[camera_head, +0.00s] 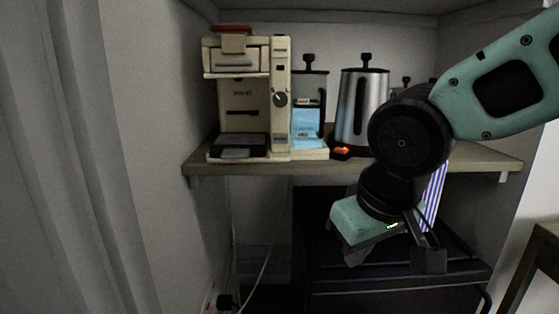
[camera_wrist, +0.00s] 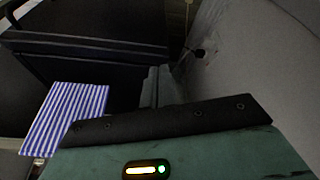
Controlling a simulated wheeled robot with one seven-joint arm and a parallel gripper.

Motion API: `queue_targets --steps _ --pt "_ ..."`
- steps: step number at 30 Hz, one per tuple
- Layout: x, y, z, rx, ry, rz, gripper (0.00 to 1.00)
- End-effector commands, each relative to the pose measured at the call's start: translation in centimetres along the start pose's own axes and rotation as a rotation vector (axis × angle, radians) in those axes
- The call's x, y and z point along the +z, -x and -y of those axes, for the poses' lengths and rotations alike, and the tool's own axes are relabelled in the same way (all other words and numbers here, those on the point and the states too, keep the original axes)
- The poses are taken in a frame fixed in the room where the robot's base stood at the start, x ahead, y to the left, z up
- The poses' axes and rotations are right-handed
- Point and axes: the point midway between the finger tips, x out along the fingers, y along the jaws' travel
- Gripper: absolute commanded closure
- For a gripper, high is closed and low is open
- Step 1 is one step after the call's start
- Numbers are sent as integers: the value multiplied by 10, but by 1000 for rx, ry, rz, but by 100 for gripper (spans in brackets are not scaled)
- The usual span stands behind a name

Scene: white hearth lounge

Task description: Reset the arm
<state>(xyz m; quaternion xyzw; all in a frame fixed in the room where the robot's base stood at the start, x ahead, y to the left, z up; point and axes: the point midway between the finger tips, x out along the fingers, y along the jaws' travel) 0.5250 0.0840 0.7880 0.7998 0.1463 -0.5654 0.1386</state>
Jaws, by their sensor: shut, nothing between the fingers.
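My gripper (camera_head: 428,262) hangs from my teal and black arm at the right of the head view, in front of and below the shelf. Its dark fingers are shut and empty, in front of a dark cabinet. Its teal housing fills the bottom of the wrist view, where the fingertips cannot be made out. A blue-and-white striped thing (camera_head: 436,195) shows partly behind my arm. It also shows at the left of the wrist view (camera_wrist: 65,118); I cannot tell whether it touches my gripper.
A wooden shelf (camera_head: 310,168) carries a cream coffee machine (camera_head: 236,105), a blue-lit container (camera_head: 308,120) and a steel kettle (camera_head: 360,100). Below stands a black cabinet (camera_head: 325,265). A wall and curtain (camera_head: 90,150) close the left side. Cables hang below the shelf.

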Motion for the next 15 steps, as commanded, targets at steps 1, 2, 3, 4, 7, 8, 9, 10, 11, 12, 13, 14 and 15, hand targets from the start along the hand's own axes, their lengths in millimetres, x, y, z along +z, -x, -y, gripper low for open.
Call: queue_targets --steps 1,2,3,4,7,8,9,10,11,12,13,14,15 --pt "27 -8 8 -21 44 55 100" --pt "41 -12 13 -34 68 84 100" --pt "59 -16 18 -51 98 120 100" --pt "72 -19 22 -64 121 146 100" --pt "114 -26 31 -104 189 226 100" --pt "126 -27 33 -116 207 249 100" --pt "143 -29 35 -131 231 278 100" --pt "155 -30 37 -143 249 300 100" --pt "151 -19 37 -147 252 300 100" --pt "144 -7 36 -146 250 295 100" --pt "142 -2 36 -145 250 294 100" --pt "140 4 36 -145 250 294 100" --pt "137 11 35 -144 249 294 100"
